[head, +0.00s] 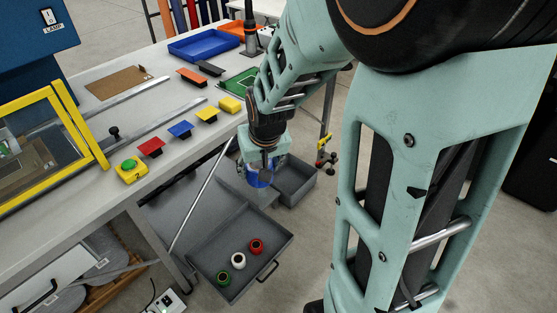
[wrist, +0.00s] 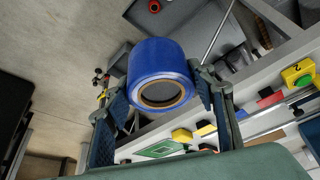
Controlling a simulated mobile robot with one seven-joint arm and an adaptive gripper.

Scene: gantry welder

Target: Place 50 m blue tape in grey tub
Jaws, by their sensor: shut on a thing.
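The blue tape (wrist: 163,62) is a thick blue roll with a brown core, held between the two fingers of my gripper (wrist: 162,82) in the wrist view. In the head view, my gripper (head: 262,166) points down beyond the bench's near edge, and a little of the blue tape (head: 262,180) shows below it. The grey tub (head: 297,186) is an open box just right of and behind my gripper in the head view. The part of its inside that shows looks empty. My gripper and the tape hide its left part. The tape's exact height above it cannot be told.
An open grey drawer (head: 213,262) holds a green, a white and a red roll. The bench (head: 135,110) carries coloured blocks, a green push button (head: 130,168), a clipboard, a blue tray (head: 204,44) and a yellow-framed guard (head: 62,140). Open floor lies right of the drawer.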

